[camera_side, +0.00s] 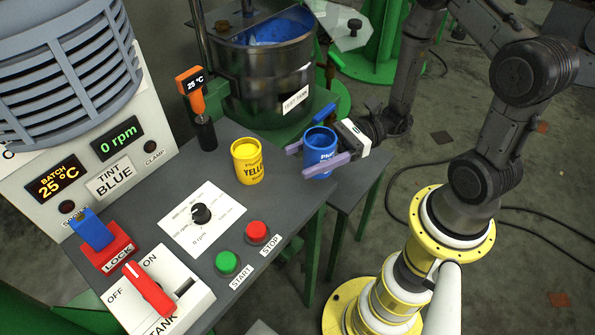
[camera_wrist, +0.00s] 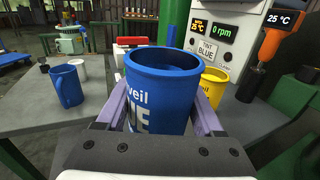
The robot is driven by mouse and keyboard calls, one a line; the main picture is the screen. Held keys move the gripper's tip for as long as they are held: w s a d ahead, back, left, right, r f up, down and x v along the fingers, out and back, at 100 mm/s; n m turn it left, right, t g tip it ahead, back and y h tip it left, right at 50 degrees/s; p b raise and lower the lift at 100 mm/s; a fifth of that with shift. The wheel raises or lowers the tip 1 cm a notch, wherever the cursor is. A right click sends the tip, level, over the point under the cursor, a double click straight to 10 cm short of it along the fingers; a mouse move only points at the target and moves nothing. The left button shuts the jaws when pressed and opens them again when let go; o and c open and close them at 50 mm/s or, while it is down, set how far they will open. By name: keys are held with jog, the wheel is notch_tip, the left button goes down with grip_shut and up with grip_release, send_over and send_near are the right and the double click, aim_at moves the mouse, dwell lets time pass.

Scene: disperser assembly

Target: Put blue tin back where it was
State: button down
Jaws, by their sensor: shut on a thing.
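The blue tin (camera_side: 320,150) is upright between the two purple fingers of my gripper (camera_side: 322,164), at the right edge of the grey bench. In the wrist view the blue tin (camera_wrist: 160,95) fills the middle, its open top facing up and its inside looking empty. My gripper (camera_wrist: 163,115) is shut on it, one finger on each side. The side view does not clearly show whether the tin's base touches a surface. The yellow tin (camera_side: 247,161) stands on the bench to the left of the blue tin, and the yellow tin also shows in the wrist view (camera_wrist: 213,88), behind it.
The mixing tank (camera_side: 270,75) holds blue liquid behind the bench. An orange thermometer (camera_side: 193,95) stands in a black holder. A dial plate (camera_side: 202,217), green button (camera_side: 228,263) and red button (camera_side: 257,232) are nearer. A blue mug (camera_wrist: 66,87) stands on another table.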

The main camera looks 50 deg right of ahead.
jog(key=shift+w+a+f, duration=0.2)
jog(key=shift+w+f, duration=0.2)
jog(key=shift+f, duration=0.1)
jog(key=shift+w+a+f, duration=0.15)
jog(key=shift+w+f, duration=0.25)
jog(key=shift+f, duration=0.1)
jog(key=shift+w+f, duration=0.15)
jog(key=shift+f, duration=1.55)
jog(key=shift+f, duration=0.1)
grip_release()
